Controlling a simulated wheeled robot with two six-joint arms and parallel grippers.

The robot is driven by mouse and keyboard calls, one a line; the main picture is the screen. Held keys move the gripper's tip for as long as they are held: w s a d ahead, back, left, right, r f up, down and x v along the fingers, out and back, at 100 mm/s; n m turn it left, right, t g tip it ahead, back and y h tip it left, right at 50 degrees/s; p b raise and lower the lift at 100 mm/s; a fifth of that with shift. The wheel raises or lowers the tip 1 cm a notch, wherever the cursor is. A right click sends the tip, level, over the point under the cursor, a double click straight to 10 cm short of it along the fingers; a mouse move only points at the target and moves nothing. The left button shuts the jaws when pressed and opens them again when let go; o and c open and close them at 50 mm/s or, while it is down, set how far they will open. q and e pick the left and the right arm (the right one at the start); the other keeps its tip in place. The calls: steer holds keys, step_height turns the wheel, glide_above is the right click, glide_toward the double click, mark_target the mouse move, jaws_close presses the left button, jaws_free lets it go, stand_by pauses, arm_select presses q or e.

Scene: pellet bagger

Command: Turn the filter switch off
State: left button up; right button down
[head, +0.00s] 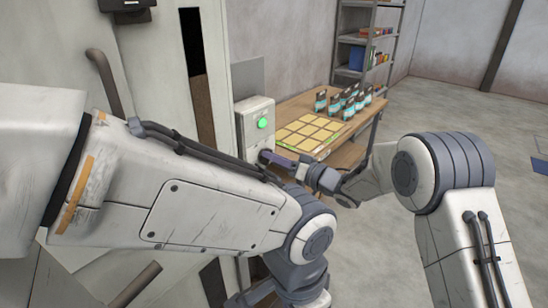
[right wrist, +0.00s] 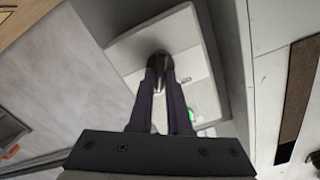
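A grey control box (head: 243,118) with a lit green lamp (head: 263,123) stands left of the table in the head view. My right gripper (head: 266,156) reaches in from the right, with its fingertips at the lower front of this box. In the right wrist view, the two dark fingers (right wrist: 160,72) lie close together, with their tips at a dark rounded part on the pale box face (right wrist: 125,50). The filter switch itself cannot be made out clearly there; the fingertips cover that spot. The green lamp (right wrist: 190,114) shows beside the fingers.
A wooden table (head: 300,104) right of the box bears a flat sheet of tan squares (head: 308,131) and several dark-and-teal bags (head: 334,104). A shelf rack (head: 343,62) stands behind. A tall pale machine cabinet (head: 150,70) is at left. The floor at right is open.

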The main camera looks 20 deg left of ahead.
steer(key=shift+s+a+n+b, duration=0.1)
steer(key=shift+s+n+b, duration=0.1)
steer(key=shift+n+b, duration=3)
steer(key=shift+s+a+n+b, duration=0.1)
steer(key=shift+s+n+b, duration=0.1)
steer(key=shift+n+b, duration=2.95)
steer(key=shift+m+b, duration=0.25)
steer(key=shift+b, duration=0.15)
steer(key=c, duration=0.9)
jaws_free()
steer(key=shift+o, duration=0.2)
steer(key=shift+d, duration=0.1)
